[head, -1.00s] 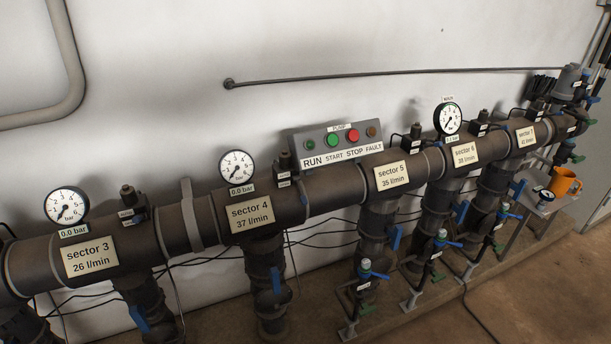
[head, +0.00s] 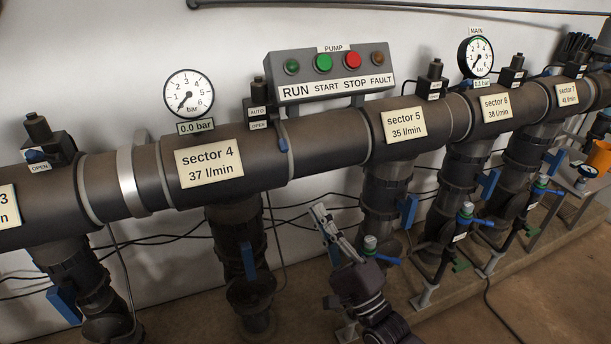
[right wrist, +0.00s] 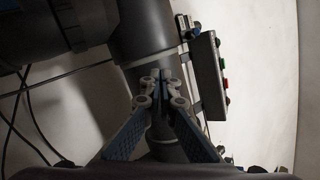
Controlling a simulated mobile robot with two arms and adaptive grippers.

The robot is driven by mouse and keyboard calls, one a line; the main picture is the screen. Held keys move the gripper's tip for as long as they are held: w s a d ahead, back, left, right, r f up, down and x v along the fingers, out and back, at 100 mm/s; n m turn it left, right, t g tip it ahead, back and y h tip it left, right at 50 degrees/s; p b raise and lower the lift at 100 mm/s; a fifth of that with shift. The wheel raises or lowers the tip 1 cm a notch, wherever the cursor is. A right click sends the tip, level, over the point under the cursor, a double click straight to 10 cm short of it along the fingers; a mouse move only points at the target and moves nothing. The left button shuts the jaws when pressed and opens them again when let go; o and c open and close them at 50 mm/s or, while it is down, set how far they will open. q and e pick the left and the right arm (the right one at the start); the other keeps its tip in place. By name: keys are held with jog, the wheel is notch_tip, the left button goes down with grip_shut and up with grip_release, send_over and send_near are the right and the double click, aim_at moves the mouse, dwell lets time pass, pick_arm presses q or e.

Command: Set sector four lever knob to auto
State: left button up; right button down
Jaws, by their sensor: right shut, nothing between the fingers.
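The sector 4 valve block (head: 258,112) is a dark block with AUTO and OPEN labels, on the pipe right of the "sector 4" plate (head: 209,160). A small blue lever (head: 283,138) hangs at its right; which label it is set to I cannot tell. In the right wrist view a small labelled block with blue on it (right wrist: 187,27) shows beside the pump box; I cannot tell surely that it is the same. My right gripper (head: 319,211) is shut and empty, below the pipe and right of the lever, apart from it. It also shows in the right wrist view (right wrist: 160,76). My left gripper is out of view.
The pump box (head: 331,74) with several buttons stands behind the pipe. A gauge (head: 189,93) rises above sector 4. Vertical valve pipes with blue handles (head: 248,260) hang below. Thin black cables run along the wall. Free space lies below the pipe between sectors 4 and 5.

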aim_at(298, 158)
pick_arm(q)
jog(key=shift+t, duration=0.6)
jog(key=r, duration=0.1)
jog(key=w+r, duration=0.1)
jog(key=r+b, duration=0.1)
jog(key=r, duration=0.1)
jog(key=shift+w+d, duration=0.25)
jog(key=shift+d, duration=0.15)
pick_arm(e)
jog(key=w+a+r+y, duration=0.1)
jog(key=r, duration=0.2)
jog(key=w+a+r, duration=0.1)
jog(key=w+r, duration=0.1)
jog(key=r, duration=0.2)
jog(key=w+a+r+m+y, duration=0.1)
jog(key=a+r, duration=0.1)
jog(key=r, duration=0.2)
jog(key=shift+w+a+r+y, duration=0.1)
jog(key=shift+w+r+y, duration=0.1)
jog(key=shift+w+y, duration=0.1)
